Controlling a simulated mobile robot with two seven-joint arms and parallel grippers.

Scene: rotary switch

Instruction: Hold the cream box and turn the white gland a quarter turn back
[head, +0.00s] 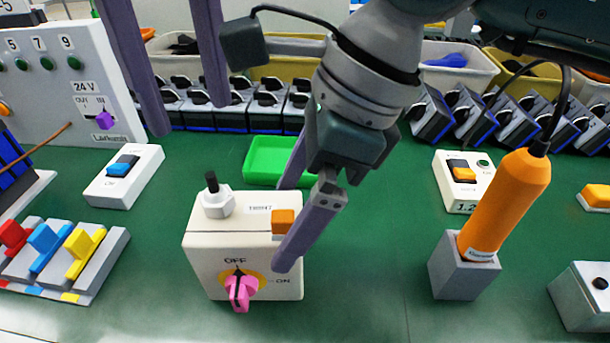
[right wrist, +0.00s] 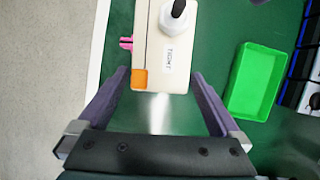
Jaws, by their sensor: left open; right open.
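The cream box (head: 240,275) stands on the green mat. Its front has a pink knob (head: 241,290) with OFF and ON marks; its top has an orange button (head: 283,221). The white gland (head: 217,204), with a black stub upright in it, is on the top left; it also shows in the right wrist view (right wrist: 181,24). My right gripper (head: 281,227) is open at the box's right end. In the right wrist view its fingertips (right wrist: 160,74) lie either side of that end; contact cannot be told. My left gripper (head: 190,118) is open and empty, above and behind the gland.
A green tray (head: 262,160) is behind the box. A blue-rocker switch (head: 124,176) and a coloured lever block (head: 70,255) stand left. An orange handle (head: 505,200) in a grey holder stands right. Switch rows and bins line the back.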

